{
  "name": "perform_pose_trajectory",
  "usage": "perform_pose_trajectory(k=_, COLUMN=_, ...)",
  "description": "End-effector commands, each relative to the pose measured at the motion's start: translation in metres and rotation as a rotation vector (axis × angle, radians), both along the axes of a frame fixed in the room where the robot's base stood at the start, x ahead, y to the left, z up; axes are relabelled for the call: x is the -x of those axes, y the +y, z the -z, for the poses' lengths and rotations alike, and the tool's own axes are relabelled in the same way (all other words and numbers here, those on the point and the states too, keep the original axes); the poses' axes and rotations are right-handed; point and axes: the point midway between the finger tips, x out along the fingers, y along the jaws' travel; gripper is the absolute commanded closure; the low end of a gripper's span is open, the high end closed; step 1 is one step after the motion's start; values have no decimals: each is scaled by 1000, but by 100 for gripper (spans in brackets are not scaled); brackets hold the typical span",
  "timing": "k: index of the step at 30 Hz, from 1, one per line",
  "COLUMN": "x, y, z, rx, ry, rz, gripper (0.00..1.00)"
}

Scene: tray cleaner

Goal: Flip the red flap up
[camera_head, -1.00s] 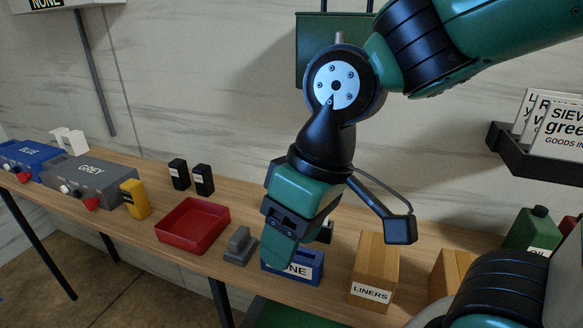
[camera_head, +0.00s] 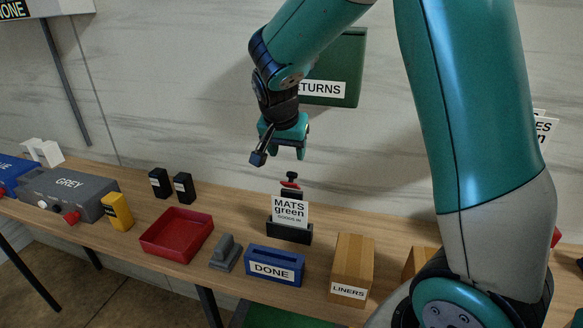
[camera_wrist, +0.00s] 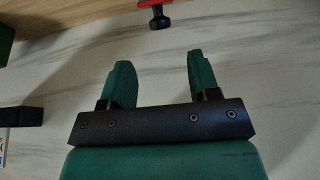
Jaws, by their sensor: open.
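A small red flap (camera_head: 290,184) with a black knob shows behind a card reading "MATS green", low at the wall side of the bench. In the wrist view a strip of the red flap (camera_wrist: 154,3) shows at the top edge, with the black knob (camera_wrist: 160,19) below it. My gripper (camera_head: 288,153) is open and empty, in the air above the flap and apart from it. In the wrist view my two green fingers (camera_wrist: 160,75) are spread, with only wall between them. The flap's lower part and hinge are hidden by the card.
The "MATS green" card (camera_head: 290,211) stands in a black holder in front of the flap. A blue DONE box (camera_head: 273,268), a LINERS carton (camera_head: 351,265), a grey block (camera_head: 225,252) and a red tray (camera_head: 158,246) stand nearby. A green returns box (camera_head: 347,75) hangs behind my arm.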

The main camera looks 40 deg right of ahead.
Motion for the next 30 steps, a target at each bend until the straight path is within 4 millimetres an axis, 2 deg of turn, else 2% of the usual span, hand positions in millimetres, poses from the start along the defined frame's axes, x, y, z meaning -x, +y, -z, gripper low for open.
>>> perform_pose_trajectory(k=6, x=-11, y=-15, z=44, rx=0, ry=7, rz=0, gripper=44)
perform_pose_trajectory(k=12, x=-18, y=-23, z=71, rx=-1, ry=3, rz=-1, gripper=44)
perform_pose_trajectory(k=18, x=-21, y=-26, z=81, rx=0, ry=0, rz=-2, gripper=44)
perform_pose_trajectory(k=25, x=-21, y=-26, z=82, rx=0, ry=0, rz=-2, gripper=44)
perform_pose_trajectory(k=26, x=-21, y=-26, z=82, rx=0, ry=0, rz=-2, gripper=49)
perform_pose_trajectory(k=30, x=-21, y=-26, z=82, rx=0, ry=0, rz=-2, gripper=81)
